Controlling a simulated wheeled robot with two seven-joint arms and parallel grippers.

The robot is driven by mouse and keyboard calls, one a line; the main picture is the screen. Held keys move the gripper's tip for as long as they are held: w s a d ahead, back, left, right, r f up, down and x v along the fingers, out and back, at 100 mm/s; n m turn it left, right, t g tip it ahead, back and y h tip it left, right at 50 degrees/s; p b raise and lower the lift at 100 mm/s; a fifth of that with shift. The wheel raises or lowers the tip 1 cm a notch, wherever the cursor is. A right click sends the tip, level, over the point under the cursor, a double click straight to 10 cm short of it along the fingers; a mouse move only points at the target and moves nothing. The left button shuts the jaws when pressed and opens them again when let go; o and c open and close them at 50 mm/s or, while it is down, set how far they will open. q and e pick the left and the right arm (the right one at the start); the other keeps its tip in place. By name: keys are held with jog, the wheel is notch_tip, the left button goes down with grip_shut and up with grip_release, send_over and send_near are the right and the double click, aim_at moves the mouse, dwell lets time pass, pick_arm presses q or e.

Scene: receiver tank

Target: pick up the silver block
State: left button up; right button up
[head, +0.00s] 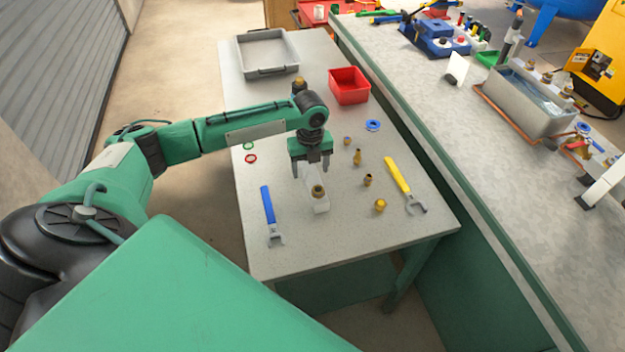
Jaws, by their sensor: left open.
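The silver block (320,204) sits on the grey table and has a brass fitting (318,190) at its top. My left gripper (311,172) points down just behind the block, with its fingers apart. The far part of the block lies near or below the fingers, and I cannot tell whether they touch it. Nothing is seen held in the left gripper. My right gripper is not in view.
A blue-handled wrench (267,206) lies left of the block and a yellow-handled wrench (398,176) lies right. Several brass fittings stand between. A red bin (349,86) and a grey tray (267,70) stand farther back. A long bench (440,120) runs along the right.

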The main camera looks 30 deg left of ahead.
aim_at(313, 177)
pick_arm(q)
jog(key=f, duration=0.1)
jog(key=f+p, duration=0.1)
jog(key=f, duration=0.3)
jog(key=shift+w+f+p, duration=0.15)
jog(key=shift+w+p, duration=0.25)
jog(key=shift+f, duration=0.25)
grip_shut()
jog(key=shift+w+r, duration=0.1)
